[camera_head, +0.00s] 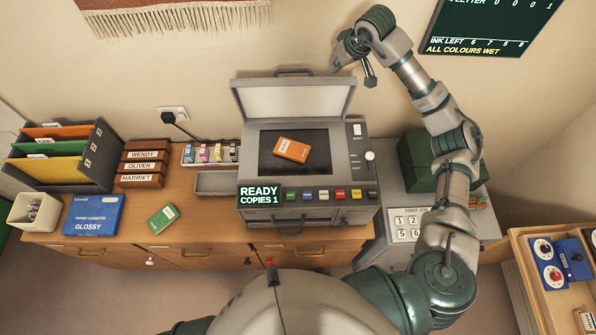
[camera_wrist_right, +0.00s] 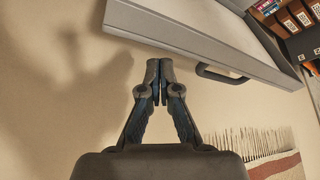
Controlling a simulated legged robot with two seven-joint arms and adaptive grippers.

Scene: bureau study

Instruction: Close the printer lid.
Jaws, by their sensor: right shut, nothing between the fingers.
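The grey printer (camera_head: 360,178) stands on the wooden desk. Its lid (camera_head: 293,98) is raised and leans back toward the wall, with a dark handle (camera_head: 293,72) on its top edge. An orange card (camera_head: 291,150) lies on the dark glass under the lid. My right gripper (camera_head: 338,64) is above and behind the lid's top right corner, apart from it. In the wrist view the right gripper (camera_wrist_right: 159,68) is shut and empty; the lid (camera_wrist_right: 205,40) and its handle (camera_wrist_right: 222,73) are beyond its tips. My left gripper is out of view.
Left of the printer are ink cartridges (camera_head: 210,153), an empty grey tray (camera_head: 216,183), brown named boxes (camera_head: 141,166), a file rack (camera_head: 89,160) and a blue paper box (camera_head: 92,216). A green box (camera_head: 415,165) is at the right. The wall is close behind.

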